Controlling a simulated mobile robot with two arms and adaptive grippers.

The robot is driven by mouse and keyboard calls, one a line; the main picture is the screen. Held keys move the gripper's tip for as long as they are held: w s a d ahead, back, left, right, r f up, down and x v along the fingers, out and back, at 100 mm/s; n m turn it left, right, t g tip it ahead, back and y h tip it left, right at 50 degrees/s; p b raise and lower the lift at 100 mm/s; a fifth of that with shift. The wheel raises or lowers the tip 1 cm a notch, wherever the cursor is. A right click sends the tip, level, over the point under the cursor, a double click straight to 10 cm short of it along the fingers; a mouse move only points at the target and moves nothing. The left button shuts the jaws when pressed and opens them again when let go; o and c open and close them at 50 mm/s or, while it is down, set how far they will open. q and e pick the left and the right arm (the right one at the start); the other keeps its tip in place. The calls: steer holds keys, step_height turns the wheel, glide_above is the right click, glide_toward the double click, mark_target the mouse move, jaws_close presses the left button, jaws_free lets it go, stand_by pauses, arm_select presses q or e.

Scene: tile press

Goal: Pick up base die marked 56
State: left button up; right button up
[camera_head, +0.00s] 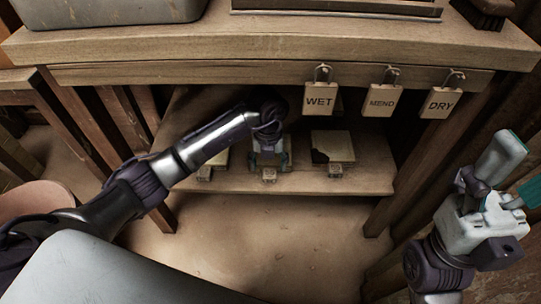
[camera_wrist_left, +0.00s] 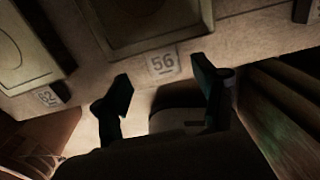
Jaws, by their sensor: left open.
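The base die marked 56 (camera_wrist_left: 135,22) is a square slab with a raised frame, lying on the lower shelf behind its "56" tag (camera_wrist_left: 163,63) in the left wrist view. In the head view my left gripper (camera_head: 269,162) reaches under the bench to the middle shelf place and hides the die there; a small tag (camera_head: 268,175) shows just in front. My left gripper also shows in the wrist view (camera_wrist_left: 165,85), with its fingers open, apart and empty, on either side below the tag. My right gripper (camera_head: 515,173) is raised at the right, fingers apart and empty.
Another die (camera_head: 333,146) with a dark corner lies to the right on the shelf (camera_head: 375,180); one more (camera_wrist_left: 20,45) lies to the left. WET (camera_head: 319,101), MEND (camera_head: 382,103) and DRY (camera_head: 440,103) tags hang from the bench edge above. Bench legs stand at both sides.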

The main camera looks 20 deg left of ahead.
mark_target(270, 173)
arm_select(q)
steer(key=f, duration=0.1)
steer(key=f+b, duration=0.2)
steer(key=f, duration=0.1)
steer(key=shift+d, duration=0.25)
steer(key=shift+w+r, duration=0.1)
jaws_close()
